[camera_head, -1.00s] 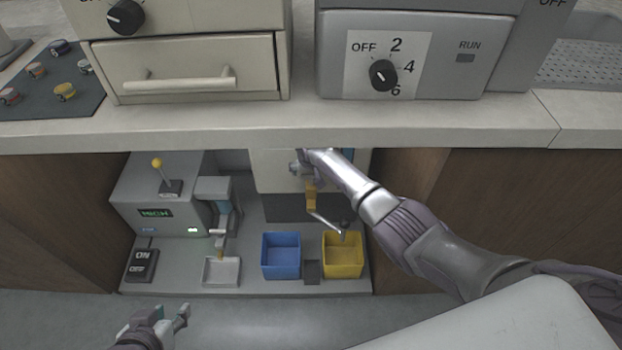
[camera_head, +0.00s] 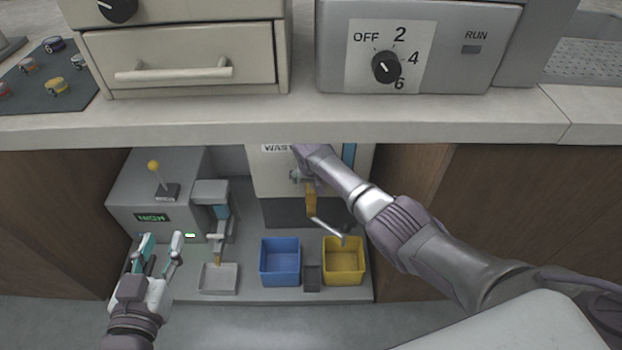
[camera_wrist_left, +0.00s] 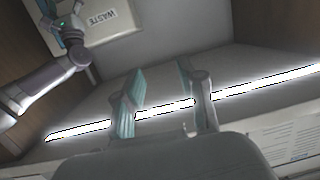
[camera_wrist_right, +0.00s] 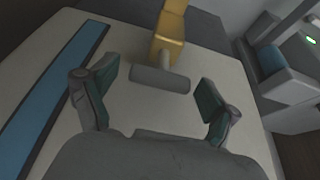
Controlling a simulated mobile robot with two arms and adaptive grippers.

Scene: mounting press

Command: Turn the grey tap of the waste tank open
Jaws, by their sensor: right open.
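The waste tank (camera_head: 264,175) is a pale box under the counter with a "WASTE" label and a blue strip. The grey tap handle (camera_wrist_right: 160,79) is a short round bar on a gold tap body (camera_wrist_right: 168,35) in the right wrist view. My right gripper (camera_wrist_right: 156,82) is open, its fingers apart on either side of the handle. I see no clear contact. In the head view, my right arm partly hides the tap, and the gold part (camera_head: 310,202) shows below it. My left gripper (camera_head: 162,242) is open and empty at lower left, before the grey machine.
A blue bin (camera_head: 280,281) and a yellow bin (camera_head: 343,281) stand below the tank. A grey machine (camera_head: 130,222) with a yellow-knobbed lever and a small tray (camera_head: 218,290) are on the left. The counter edge (camera_head: 200,136) overhangs the recess. The floor in front is clear.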

